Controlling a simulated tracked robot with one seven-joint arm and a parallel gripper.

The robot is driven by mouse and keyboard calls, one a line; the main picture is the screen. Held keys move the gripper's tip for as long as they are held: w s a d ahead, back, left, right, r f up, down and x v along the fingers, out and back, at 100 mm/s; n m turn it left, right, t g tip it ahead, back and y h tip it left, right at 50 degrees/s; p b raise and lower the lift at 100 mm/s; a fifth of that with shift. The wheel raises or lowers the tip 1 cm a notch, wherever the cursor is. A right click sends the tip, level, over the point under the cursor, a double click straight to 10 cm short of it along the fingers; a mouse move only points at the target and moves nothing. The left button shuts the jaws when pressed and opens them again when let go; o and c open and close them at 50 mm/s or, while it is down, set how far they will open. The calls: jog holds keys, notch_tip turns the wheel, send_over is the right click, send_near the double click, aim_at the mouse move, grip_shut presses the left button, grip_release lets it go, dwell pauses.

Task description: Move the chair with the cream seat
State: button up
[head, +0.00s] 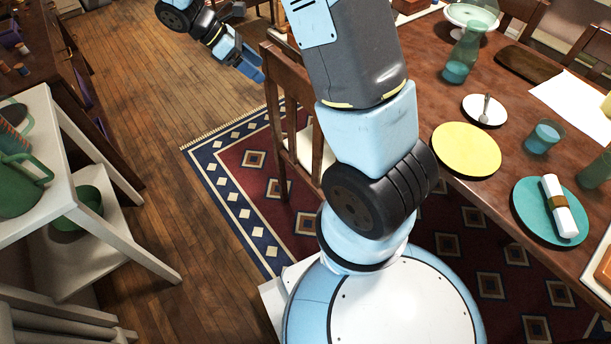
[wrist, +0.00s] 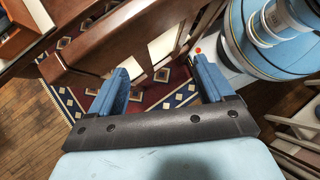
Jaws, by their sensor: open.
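The wooden chair (head: 288,95) stands on the rug at the table's left side, its back toward the aisle. Its cream seat (head: 305,148) is partly hidden behind my arm. My gripper (head: 257,72) is open and empty, just left of the top of the chair's back in the head view. In the wrist view, my gripper's two blue fingers (wrist: 162,78) are spread apart. The chair's brown back (wrist: 130,42) lies beyond them, with a piece of the cream seat (wrist: 166,46) behind it. I cannot tell whether the fingers touch the chair.
The set dining table (head: 450,105) is at right, with a yellow plate (head: 466,149), a teal plate (head: 535,222) and a glass carafe (head: 462,55). A white shelf unit (head: 90,262) stands at left. Bare wooden floor (head: 165,140) lies open between shelf and patterned rug (head: 235,180).

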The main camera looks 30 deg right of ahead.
notch_tip(320, 180, down, 13)
jog(key=w+a+n+h, duration=0.2)
jog(key=a+n+h, duration=0.15)
jog(key=n, duration=0.25)
jog(key=n+t+h, duration=0.7)
jog(key=n, duration=1)
send_near(309, 174)
jog(key=d, duration=0.3)
jog(key=w+d, duration=0.1)
jog(key=d, duration=0.2)
jog(key=w+d, duration=0.1)
jog(key=d, duration=0.2)
jog(key=shift+d+r, duration=0.1)
jog(key=shift+d, duration=0.2)
grip_shut()
